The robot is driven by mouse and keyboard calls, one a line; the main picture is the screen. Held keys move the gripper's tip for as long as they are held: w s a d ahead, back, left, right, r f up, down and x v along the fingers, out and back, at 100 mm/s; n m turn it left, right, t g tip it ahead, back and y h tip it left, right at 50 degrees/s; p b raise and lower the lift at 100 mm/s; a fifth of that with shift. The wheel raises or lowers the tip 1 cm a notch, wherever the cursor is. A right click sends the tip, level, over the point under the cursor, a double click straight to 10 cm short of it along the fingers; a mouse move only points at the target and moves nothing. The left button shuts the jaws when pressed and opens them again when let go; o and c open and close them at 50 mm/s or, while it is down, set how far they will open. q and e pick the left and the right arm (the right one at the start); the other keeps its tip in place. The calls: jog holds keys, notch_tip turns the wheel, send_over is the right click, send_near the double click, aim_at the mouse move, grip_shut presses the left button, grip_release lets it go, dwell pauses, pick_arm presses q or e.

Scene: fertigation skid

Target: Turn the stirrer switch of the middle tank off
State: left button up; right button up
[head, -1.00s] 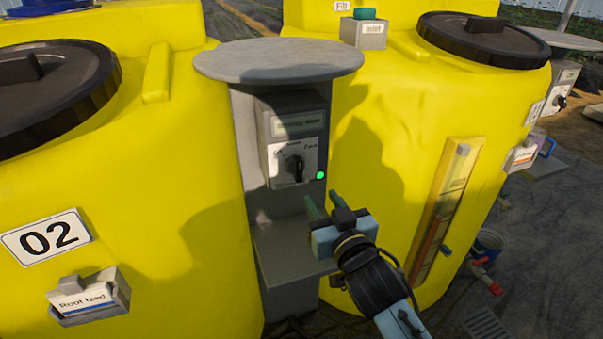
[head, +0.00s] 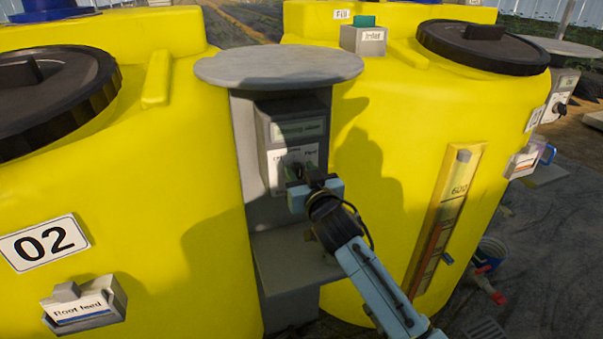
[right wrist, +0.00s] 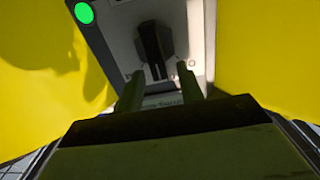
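A grey switch box (head: 268,133) is on the post between two yellow tanks. Its black rotary knob (right wrist: 152,50) shows in the right wrist view, with its bar nearly upright there; in the head view my gripper largely hides it. A green lamp (right wrist: 83,12) is lit beside the switch plate. My right gripper (head: 299,178) is in front of the box. In the wrist view its two fingers (right wrist: 158,88) are apart, with the knob beyond the gap and nothing held. Contact with the knob cannot be told. My left gripper is not in view.
Tank 02 (head: 150,180) stands left and another yellow tank (head: 390,130) right. A round grey top (head: 280,62) overhangs the box and a grey ledge (head: 295,262) juts out below. Another switch box (head: 562,95) is at far right.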

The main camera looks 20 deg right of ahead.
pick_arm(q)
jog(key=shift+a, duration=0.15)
pick_arm(e)
jog(key=shift+c, duration=0.5)
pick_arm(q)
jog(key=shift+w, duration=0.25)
pick_arm(e)
grip_shut()
